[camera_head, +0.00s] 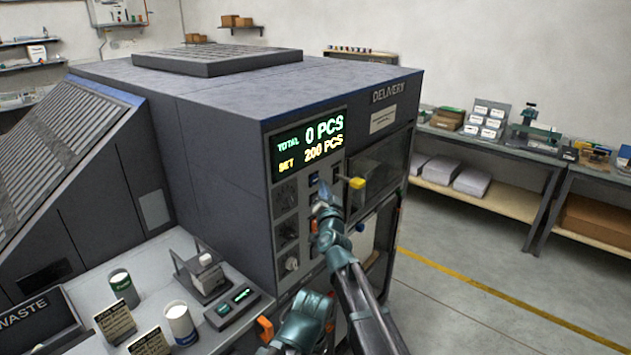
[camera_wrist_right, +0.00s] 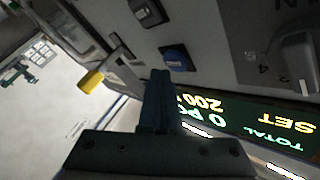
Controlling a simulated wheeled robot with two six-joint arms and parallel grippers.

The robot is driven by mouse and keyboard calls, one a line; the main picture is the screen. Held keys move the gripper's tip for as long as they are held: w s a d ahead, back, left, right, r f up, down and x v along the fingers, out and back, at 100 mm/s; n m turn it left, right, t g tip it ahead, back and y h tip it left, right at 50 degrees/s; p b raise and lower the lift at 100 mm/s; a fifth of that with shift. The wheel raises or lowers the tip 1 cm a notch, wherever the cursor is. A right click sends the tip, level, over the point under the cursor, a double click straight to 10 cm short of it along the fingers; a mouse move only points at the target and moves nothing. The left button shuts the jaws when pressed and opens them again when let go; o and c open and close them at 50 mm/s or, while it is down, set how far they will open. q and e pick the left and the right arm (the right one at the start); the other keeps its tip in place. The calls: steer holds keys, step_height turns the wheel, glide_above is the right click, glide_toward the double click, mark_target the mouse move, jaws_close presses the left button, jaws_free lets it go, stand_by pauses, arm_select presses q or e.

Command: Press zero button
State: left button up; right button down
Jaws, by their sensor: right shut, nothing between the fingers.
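The machine's control panel (camera_head: 283,218) carries a lit display (camera_head: 309,142) reading TOTAL 0 PCS and SET 200 PCS. Below the display is a blue button (camera_head: 313,179), which also shows in the right wrist view (camera_wrist_right: 177,58). No zero label is readable on it. My right gripper (camera_head: 321,192) is shut and empty in front of the panel, just below the blue button in the head view. In the right wrist view its fingertips (camera_wrist_right: 160,76) are close beside the button and appear apart from it.
A yellow-tipped lever (camera_head: 356,183) sticks out right of the button; it also shows in the right wrist view (camera_wrist_right: 91,82). A delivery window (camera_head: 376,172) is farther right. Cups and cards stand on the lower-left counter (camera_head: 228,336).

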steer(key=shift+s+d, duration=0.75)
steer(key=shift+d, duration=0.3)
steer(key=shift+s+d, duration=0.7)
steer(key=shift+d, duration=0.3)
steer(key=s+d+f+n+g, duration=0.25)
steer(key=s+f+g, duration=0.25)
steer(key=f, duration=0.3)
steer(key=s+d+f+n+g, duration=0.2)
steer(key=s+d+f+g, duration=0.15)
steer(key=s+f, duration=0.35)
steer(key=s+d+f+g+h, duration=0.1)
steer(key=s+d+f+g, duration=0.2)
steer(key=s, duration=0.3)
steer(key=s+d+f+n+g+h, duration=0.1)
steer(key=s+d+f+g, duration=0.25)
steer(key=s, duration=0.25)
steer(key=s+d+f+g+h, duration=0.1)
steer(key=s+d+f+g, duration=0.25)
steer(key=s, duration=0.35)
steer(key=s+a+f+n+g+h+b, duration=0.1)
steer(key=s+a+n, duration=0.3)
steer(key=a, duration=0.7)
steer(key=shift+s+f, duration=0.15)
steer(key=shift+s, duration=1.05)
steer(key=shift+w, duration=0.1)
